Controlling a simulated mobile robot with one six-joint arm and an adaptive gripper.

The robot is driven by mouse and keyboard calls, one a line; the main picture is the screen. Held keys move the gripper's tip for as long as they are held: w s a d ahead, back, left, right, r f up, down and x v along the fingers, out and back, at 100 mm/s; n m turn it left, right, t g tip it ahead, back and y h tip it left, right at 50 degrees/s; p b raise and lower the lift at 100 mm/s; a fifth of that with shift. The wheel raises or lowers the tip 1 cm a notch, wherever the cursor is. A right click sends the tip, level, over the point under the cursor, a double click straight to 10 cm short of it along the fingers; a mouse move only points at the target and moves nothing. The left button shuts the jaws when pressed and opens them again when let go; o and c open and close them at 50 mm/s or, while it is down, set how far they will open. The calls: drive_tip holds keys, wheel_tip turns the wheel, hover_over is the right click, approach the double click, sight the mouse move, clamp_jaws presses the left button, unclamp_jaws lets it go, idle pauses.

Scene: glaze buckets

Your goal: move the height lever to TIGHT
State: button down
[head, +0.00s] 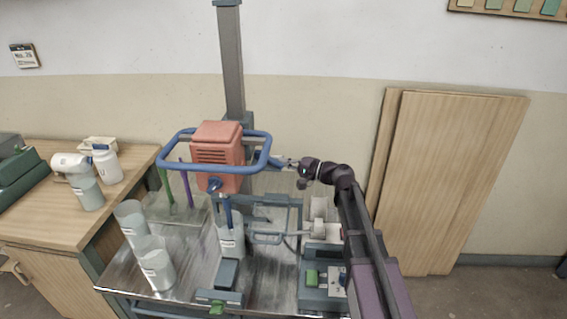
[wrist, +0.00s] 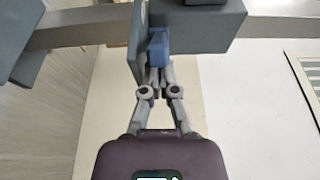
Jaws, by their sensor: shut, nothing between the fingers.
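The mixer's red motor head (head: 217,155) sits on a grey upright column (head: 231,60), with a blue ring handle (head: 200,172) around it. In the wrist view, a small blue part (wrist: 159,47), which looks like the height lever, sticks out beside a grey plate (wrist: 137,45) on the column's carriage (wrist: 210,18). My gripper (wrist: 155,73) is shut and empty, its fingertips right at the near end of this blue part. I cannot tell whether they touch. In the head view, my gripper (head: 285,163) is just right of the column. No TIGHT marking is legible.
A metal-topped bench (head: 190,270) below holds several pale buckets, one (head: 231,240) under the mixer shaft. A small device with a green button (head: 312,277) stands near my arm. A wooden counter (head: 45,210) is at left. Wooden boards (head: 450,180) lean on the wall at right.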

drive_tip(key=w+d+v, duration=0.1)
drive_tip(key=w+v, duration=0.1)
drive_tip(key=v, duration=0.9)
drive_tip(key=shift+w, duration=0.25)
drive_tip(key=shift+d, duration=0.1)
drive_tip(key=w+n+g, duration=0.1)
drive_tip(key=w+g, duration=0.1)
drive_tip(key=w+n+g, duration=0.1)
drive_tip(key=n+g, duration=0.1)
drive_tip(key=g, duration=0.1)
drive_tip(key=w+d+n+g+y, duration=0.1)
drive_tip(key=w+g, duration=0.1)
drive_tip(key=shift+w+d+n, duration=0.1)
drive_tip(key=shift+w+n, duration=0.3)
